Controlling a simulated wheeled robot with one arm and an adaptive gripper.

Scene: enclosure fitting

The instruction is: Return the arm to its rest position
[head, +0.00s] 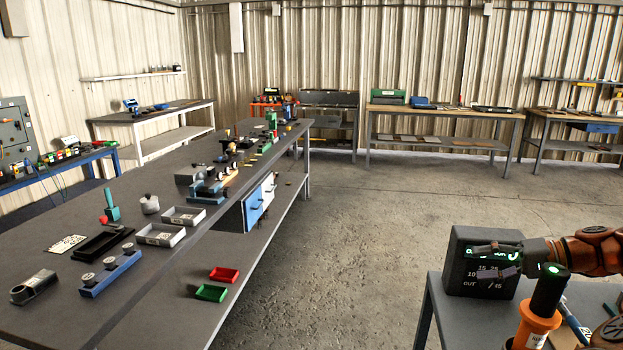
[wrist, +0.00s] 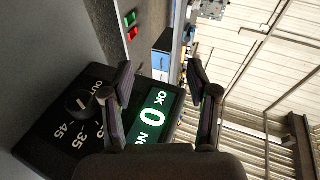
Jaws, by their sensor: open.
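My arm (head: 590,250) comes in from the right edge of the head view. My gripper (head: 497,260) is in front of the face of a dark box (head: 462,284) with a lit green display and white numbers. In the wrist view my gripper (wrist: 160,68) has its two fingers apart, with nothing held between them. The same box (wrist: 50,150) lies behind the fingers there, its display reading "0" between "OK" and "NO", beside a black dial (wrist: 82,101). I cannot tell whether the fingers touch the box.
A black cylinder with a green-lit top (head: 549,288) stands in an orange holder (head: 532,328) close to my arm. A long grey bench (head: 150,290) with trays and parts is on the left. Bare floor (head: 370,230) lies between.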

